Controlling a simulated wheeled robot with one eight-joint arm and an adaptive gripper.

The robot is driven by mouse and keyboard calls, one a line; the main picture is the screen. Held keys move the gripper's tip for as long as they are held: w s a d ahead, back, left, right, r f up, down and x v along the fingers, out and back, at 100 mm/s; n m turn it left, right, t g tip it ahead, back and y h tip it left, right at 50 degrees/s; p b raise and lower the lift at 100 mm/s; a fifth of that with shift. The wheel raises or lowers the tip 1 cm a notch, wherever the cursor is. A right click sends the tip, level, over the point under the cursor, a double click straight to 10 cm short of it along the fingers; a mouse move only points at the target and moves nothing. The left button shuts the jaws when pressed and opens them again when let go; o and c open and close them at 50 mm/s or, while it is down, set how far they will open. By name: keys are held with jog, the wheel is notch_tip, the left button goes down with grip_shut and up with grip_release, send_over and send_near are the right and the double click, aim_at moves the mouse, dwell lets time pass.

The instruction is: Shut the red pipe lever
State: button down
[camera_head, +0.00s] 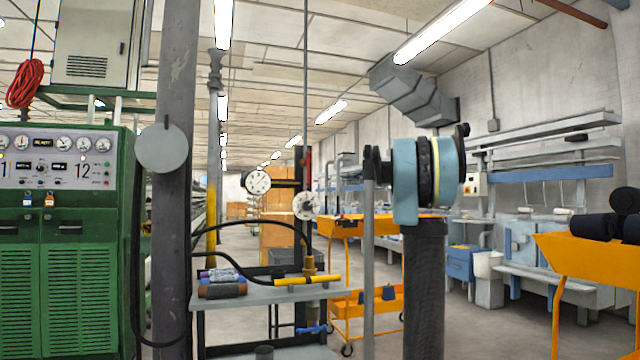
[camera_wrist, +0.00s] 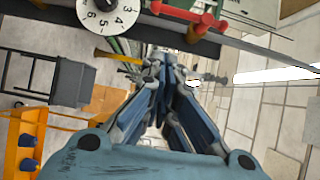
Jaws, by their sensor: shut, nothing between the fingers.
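The red pipe lever (camera_wrist: 183,17) shows at the top of the wrist view, beside a white numbered dial (camera_wrist: 107,12). In the head view a small red part (camera_head: 308,163), likely the same lever, sits on the thin vertical pipe above the dial gauge (camera_head: 305,205). My gripper (camera_wrist: 164,62) is shut and empty in the wrist view. Its fingertips lie just below the lever in that picture, with a visible gap; the depth between them is hard to judge. In the head view my arm stands right of centre, and the fingers cannot be made out.
A grey shelf (camera_head: 262,296) with a yellow-handled valve (camera_head: 307,281) and rolls stands below the gauges. A thick grey post (camera_head: 172,230) and a green cabinet (camera_head: 85,270) are at left. Orange carts (camera_head: 590,258) stand at right.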

aim_at(308, 169)
jog(key=shift+w+d+r, duration=0.1)
jog(key=shift+r, duration=0.05)
jog(key=s+a+x, duration=0.1)
jog(key=s+x, duration=0.1)
jog(key=x, duration=1.1)
jog(key=shift+a, duration=0.35)
jog(key=shift+s+d, duration=0.15)
